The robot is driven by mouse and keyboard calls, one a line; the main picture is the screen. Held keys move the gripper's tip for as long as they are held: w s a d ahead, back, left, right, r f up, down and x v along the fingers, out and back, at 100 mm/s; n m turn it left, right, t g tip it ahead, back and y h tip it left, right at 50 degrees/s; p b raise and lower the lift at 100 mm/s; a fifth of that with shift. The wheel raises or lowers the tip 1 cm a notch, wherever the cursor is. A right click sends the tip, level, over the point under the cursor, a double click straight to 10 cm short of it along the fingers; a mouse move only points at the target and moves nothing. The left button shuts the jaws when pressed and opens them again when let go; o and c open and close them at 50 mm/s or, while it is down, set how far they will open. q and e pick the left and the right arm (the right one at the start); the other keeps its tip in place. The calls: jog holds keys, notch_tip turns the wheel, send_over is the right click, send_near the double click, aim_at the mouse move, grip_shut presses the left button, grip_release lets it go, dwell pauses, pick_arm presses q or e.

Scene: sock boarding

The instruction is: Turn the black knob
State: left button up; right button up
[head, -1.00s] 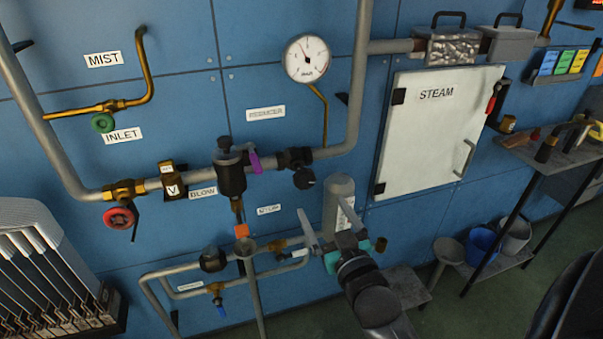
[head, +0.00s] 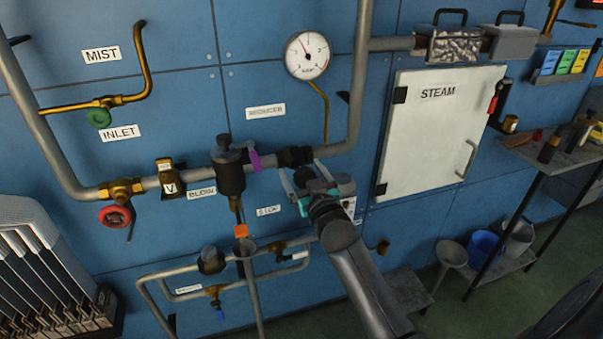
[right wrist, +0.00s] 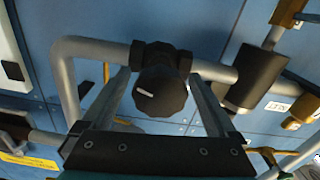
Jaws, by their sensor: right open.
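The black knob (right wrist: 160,92), round with a white pointer line, sits on a black valve body on the grey pipe. In the right wrist view it lies between the two fingers of my right gripper (right wrist: 160,79), with a gap on each side. In the head view my right gripper (head: 303,170) is open at the pipe just right of the black reducer, its fingers on either side of the knob (head: 303,177), which they partly hide. I cannot tell how deep the fingers reach around it. My left gripper is not in view.
A black cylindrical reducer (head: 230,173) with a purple tag (head: 256,161) stands left of the knob. A dial gauge (head: 307,55) is above. The vertical grey pipe (head: 357,80) rises to the right. A red handwheel (head: 115,216) and green knob (head: 99,118) are farther left.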

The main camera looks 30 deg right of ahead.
jog(key=shift+w+d, duration=0.1)
jog(key=shift+w, duration=0.2)
jog(key=c, duration=1.4)
